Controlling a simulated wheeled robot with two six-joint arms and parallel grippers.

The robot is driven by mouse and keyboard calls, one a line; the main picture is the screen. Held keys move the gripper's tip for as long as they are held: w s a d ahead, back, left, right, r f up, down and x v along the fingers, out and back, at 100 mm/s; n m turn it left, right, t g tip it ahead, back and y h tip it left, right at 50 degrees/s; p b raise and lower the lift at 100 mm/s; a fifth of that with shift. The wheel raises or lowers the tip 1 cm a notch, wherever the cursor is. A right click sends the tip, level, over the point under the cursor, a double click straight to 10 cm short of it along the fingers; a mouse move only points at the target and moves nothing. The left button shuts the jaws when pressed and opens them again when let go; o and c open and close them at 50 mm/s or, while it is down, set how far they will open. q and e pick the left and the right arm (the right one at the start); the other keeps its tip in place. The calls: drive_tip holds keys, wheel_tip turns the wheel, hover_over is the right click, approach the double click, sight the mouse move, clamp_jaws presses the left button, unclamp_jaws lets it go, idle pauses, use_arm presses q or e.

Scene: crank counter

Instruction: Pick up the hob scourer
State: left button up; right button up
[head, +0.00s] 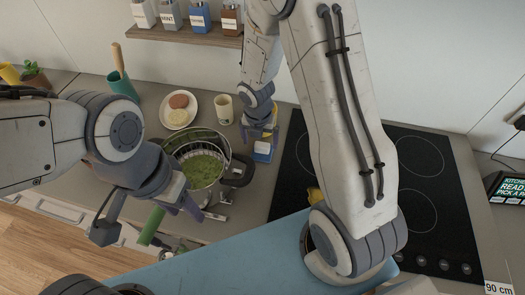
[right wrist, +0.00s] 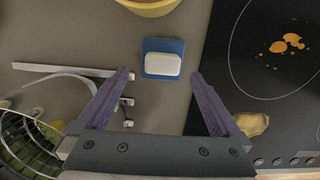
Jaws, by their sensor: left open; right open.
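A white block on a blue square base (right wrist: 162,63), which looks like the hob scourer, lies on the grey counter just left of the black hob. It shows partly under my right gripper in the head view (head: 262,152). My right gripper (right wrist: 163,80) is open and empty above the counter. In the right wrist view the block sits between and slightly beyond its fingertips. In the head view my right gripper (head: 260,132) partly covers it. My left gripper (head: 180,208) is open beside the metal pot with green contents (head: 205,168), close to a green handle (head: 151,226).
The black hob (head: 425,165) carries orange stains (right wrist: 287,43). A tan lump (right wrist: 252,124) lies by its left edge. A yellow bowl (right wrist: 150,6) stands beyond the block. A plate (head: 179,111) and a cup (head: 224,108) stand at the back.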

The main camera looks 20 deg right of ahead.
sight(262, 145)
drive_tip(key=f, duration=0.1)
drive_tip(key=f+b, duration=0.1)
drive_tip(key=f, duration=0.1)
drive_tip(key=w+d+f, duration=0.1)
drive_tip(key=f, duration=0.1)
drive_tip(key=shift+b, duration=0.4)
drive_tip(key=c, duration=1.2)
drive_tip(key=shift+o, duration=0.2)
drive_tip(key=shift+r+p, duration=0.3)
drive_tip(key=shift+r, duration=0.15)
wheel_tip(262, 145, up, 8)
drive_tip(key=p, duration=0.3)
drive_tip(key=shift+r, duration=0.6)
